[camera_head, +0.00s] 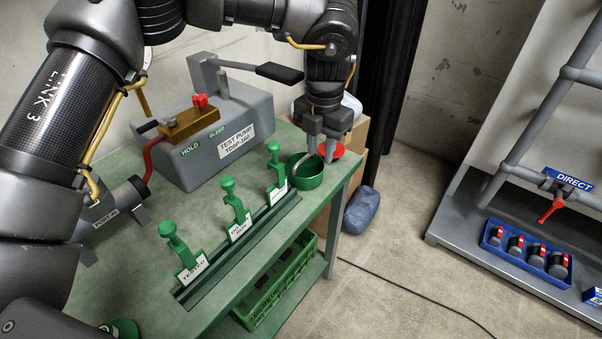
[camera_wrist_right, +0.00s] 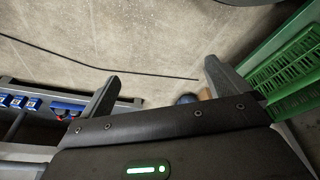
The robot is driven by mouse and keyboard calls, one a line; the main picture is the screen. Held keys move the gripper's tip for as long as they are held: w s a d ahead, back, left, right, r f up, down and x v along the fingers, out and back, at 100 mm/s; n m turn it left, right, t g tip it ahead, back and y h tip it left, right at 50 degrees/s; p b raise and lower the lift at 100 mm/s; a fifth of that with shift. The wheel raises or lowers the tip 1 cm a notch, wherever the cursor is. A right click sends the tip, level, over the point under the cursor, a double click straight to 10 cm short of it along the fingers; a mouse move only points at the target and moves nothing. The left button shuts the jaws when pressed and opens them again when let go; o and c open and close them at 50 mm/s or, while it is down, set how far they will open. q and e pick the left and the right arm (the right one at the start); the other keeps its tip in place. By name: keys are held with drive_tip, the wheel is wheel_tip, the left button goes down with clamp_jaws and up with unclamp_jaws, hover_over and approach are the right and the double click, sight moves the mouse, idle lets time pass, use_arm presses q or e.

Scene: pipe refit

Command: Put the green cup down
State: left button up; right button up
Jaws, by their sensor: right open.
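The green cup (camera_head: 307,178) is upright at the far right corner of the green bench (camera_head: 160,295) in the head view. My left gripper (camera_head: 321,152) points down at the cup's far right rim, with its fingers on the cup. I cannot tell whether the cup's base touches the bench top. My right gripper (camera_wrist_right: 160,80) shows in the right wrist view, its two fingers wide apart with nothing between them. The concrete floor is below it.
The grey test pump (camera_head: 238,118) stands behind. A green crate (camera_head: 275,292) sits below. A blue tray (camera_head: 525,256) is at right.

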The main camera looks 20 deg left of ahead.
sight(319, 174)
use_arm(q)
drive_tip(key=shift+s+f+b, duration=0.15)
drive_tip(key=shift+f+b, duration=0.2)
drive_tip(key=shift+f, duration=3.4)
use_arm(e)
drive_tip(key=shift+d+r, duration=0.1)
drive_tip(key=shift+r, duration=0.7)
use_arm(q)
drive_tip(key=shift+c, duration=0.4)
clamp_jaws()
drive_tip(key=shift+d, duration=0.1)
use_arm(e)
drive_tip(key=shift+s, duration=0.1)
